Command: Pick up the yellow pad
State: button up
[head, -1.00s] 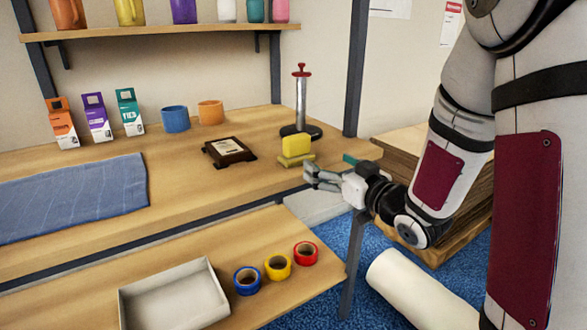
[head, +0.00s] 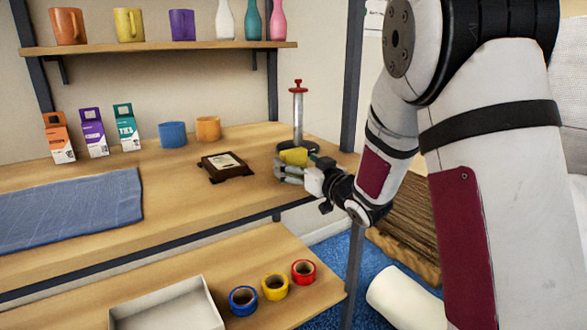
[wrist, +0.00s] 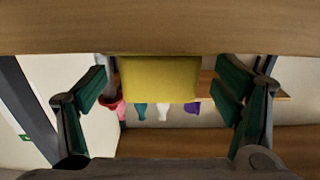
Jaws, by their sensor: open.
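The yellow pad (head: 293,156) stands on the workbench near its right end, in front of the metal post on a dark base. My gripper (head: 284,172) is at the pad in the head view, and its fingers hide the pad's lower part. In the wrist view, which looks upside down, the yellow pad (wrist: 160,80) fills the middle between the two spread green-padded fingers of my gripper (wrist: 162,92). A gap shows on each side of the pad, so the gripper is open and not closed on it.
The post with a red knob (head: 298,115) rises close behind the pad. A dark framed plaque (head: 226,167) lies to the left. Blue (head: 172,134) and orange (head: 208,128) mugs stand farther back. A lower shelf holds tape rolls (head: 275,287) and an open box (head: 165,310).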

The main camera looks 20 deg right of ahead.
jog(key=shift+x, duration=1.05)
jog(key=c, duration=1.3)
jog(key=shift+o, duration=0.2)
jog(key=shift+r, duration=0.1)
